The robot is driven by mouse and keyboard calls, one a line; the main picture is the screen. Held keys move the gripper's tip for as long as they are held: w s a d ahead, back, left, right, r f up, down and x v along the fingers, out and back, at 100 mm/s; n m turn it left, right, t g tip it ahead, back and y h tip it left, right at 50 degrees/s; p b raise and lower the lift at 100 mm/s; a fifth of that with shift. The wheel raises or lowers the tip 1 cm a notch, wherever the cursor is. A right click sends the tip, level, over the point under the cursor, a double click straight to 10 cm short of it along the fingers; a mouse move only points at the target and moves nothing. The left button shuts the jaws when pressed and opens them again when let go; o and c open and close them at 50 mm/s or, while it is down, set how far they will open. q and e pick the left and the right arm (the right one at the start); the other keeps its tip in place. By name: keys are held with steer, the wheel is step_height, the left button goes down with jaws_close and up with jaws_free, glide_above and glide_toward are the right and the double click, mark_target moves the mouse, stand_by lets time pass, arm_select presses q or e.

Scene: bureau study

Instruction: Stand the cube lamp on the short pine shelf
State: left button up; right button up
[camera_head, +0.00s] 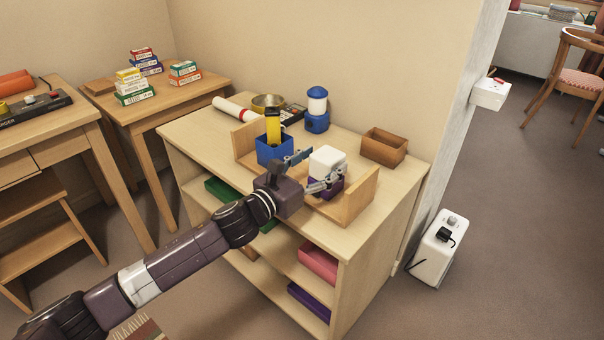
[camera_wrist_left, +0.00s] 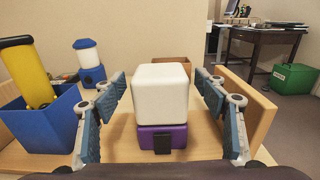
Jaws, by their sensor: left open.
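The cube lamp (camera_head: 328,161), a white cube on a purple base, stands upright on the short pine shelf (camera_head: 359,196), near its right end board. The lamp also shows in the wrist view (camera_wrist_left: 161,95), with a small black patch on the front of its base. My left gripper (camera_head: 312,171) is open, with one finger on each side of the lamp. In the wrist view, gaps show between both fingers and the lamp. The gripper partly hides the lamp's base in the head view. My right gripper is not in view.
A blue box (camera_head: 275,150) holding a yellow-and-black item is left of the lamp on the shelf. A blue-and-white lantern (camera_head: 317,109), a brass bowl (camera_head: 267,102) and a wooden box (camera_head: 384,147) stand behind on the cabinet top (camera_head: 208,129). The cabinet's front right corner is bare.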

arm_select(q)
steer(key=v, duration=0.9)
steer(key=shift+s+a+p, duration=0.25)
steer(key=shift+s+p, duration=0.05)
steer(key=shift+p, duration=0.15)
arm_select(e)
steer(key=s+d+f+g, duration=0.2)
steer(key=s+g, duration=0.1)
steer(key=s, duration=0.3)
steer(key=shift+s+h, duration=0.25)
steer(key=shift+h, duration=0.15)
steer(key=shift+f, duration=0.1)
